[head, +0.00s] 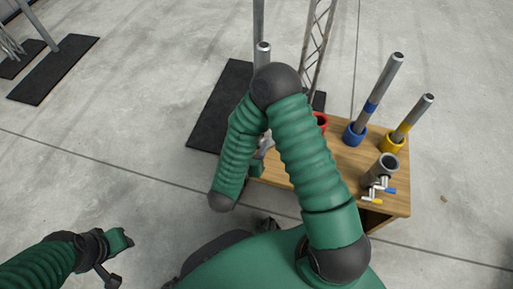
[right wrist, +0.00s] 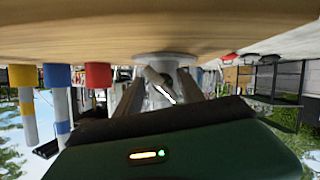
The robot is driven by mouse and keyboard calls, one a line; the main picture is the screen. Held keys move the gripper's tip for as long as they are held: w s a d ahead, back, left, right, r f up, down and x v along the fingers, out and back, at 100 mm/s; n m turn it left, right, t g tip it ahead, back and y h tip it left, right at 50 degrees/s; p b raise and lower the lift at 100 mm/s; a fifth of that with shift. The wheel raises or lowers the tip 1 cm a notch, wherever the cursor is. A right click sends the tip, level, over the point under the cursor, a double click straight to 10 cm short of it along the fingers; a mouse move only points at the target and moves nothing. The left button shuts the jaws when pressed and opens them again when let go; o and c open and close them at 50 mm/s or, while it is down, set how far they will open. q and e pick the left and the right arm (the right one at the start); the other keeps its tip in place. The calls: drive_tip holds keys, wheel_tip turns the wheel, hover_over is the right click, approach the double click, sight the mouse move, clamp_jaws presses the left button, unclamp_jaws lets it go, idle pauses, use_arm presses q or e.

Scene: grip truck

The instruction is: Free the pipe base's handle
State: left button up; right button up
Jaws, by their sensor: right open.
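The wrist view is upside down. In it a grey round metal base (right wrist: 165,57) stands on the wooden table top, with a bright metal part (right wrist: 159,84) on it. My right gripper (right wrist: 158,92) is open, its two dark fingers either side of that part; I cannot tell if they touch it. In the head view my right arm hides most of this place.
The wooden table (head: 345,165) carries a red socket (head: 320,122), a blue socket (head: 354,134) and a yellow socket (head: 391,143). Pipes stand in the blue and yellow ones. A lattice truss (head: 318,45) and a black mat (head: 216,112) are behind.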

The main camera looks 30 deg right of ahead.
drive_tip(key=shift+w+d+f, duration=0.15)
drive_tip(key=shift+w+d, duration=0.1)
drive_tip(key=shift+d, duration=0.15)
drive_tip(key=c, duration=0.9)
clamp_jaws()
drive_tip(key=shift+s, duration=0.15)
drive_tip(key=o, duration=0.9)
unclamp_jaws()
